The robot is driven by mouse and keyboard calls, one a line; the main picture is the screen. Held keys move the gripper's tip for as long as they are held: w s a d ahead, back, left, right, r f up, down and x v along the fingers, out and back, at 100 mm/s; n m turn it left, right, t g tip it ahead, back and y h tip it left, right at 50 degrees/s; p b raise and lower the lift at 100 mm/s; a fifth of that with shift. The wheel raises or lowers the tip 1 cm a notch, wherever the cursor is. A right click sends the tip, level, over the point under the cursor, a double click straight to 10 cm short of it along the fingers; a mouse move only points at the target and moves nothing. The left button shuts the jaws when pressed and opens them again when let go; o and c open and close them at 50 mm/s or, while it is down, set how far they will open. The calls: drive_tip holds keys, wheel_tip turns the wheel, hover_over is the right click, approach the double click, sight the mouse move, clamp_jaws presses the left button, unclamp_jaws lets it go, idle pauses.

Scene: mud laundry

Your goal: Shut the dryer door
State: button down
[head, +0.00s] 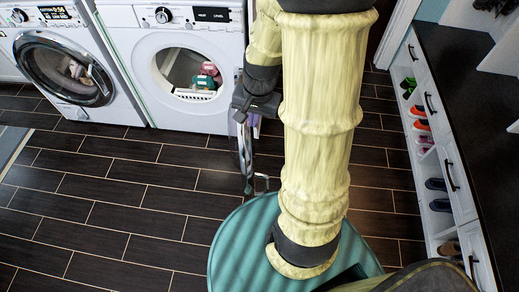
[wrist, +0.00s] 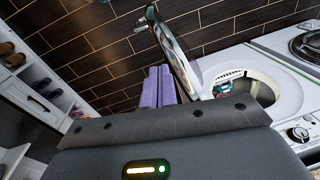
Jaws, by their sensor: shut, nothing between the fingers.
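The dryer (head: 190,110) is the white machine at centre left in the head view, with its round opening uncovered. Its door (head: 244,155) stands swung wide open, seen nearly edge-on at the right of the opening. In the wrist view the door (wrist: 176,52) rises beside my gripper (wrist: 158,74), whose purple fingers are together and empty. The fingers are just left of the door there; I cannot tell whether they touch it. In the head view my arm and wrist hide most of the gripper. Folded red and teal cloths (head: 207,77) sit inside the dryer.
A washer (head: 63,65) with its round door shut stands left of the dryer. A white shoe bench (head: 446,150) with a dark top runs along the right side. The dark tiled floor (head: 110,190) in front of the machines is clear.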

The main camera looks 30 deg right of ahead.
sight(247, 134)
drive_tip(key=w+d+f+m+y+b, duration=0.1)
drive_tip(key=w+d+f+m+b, duration=0.1)
drive_tip(key=d+f+m, duration=0.4)
drive_tip(key=w+d+f+m+y+b, duration=0.2)
drive_tip(key=d+f+m+b, duration=0.2)
drive_tip(key=f, duration=0.7)
drive_tip(key=d+m, duration=0.2)
drive_tip(key=m, duration=0.2)
drive_tip(key=shift+d+b, duration=0.35)
drive_tip(key=shift+b, duration=0.05)
drive_tip(key=w+a+f, duration=0.2)
drive_tip(key=a+f, duration=0.5)
drive_tip(key=f, duration=0.2)
drive_tip(key=shift+w+a+b, duration=0.15)
drive_tip(key=shift+w+b, duration=0.15)
drive_tip(key=shift+w, duration=0.1)
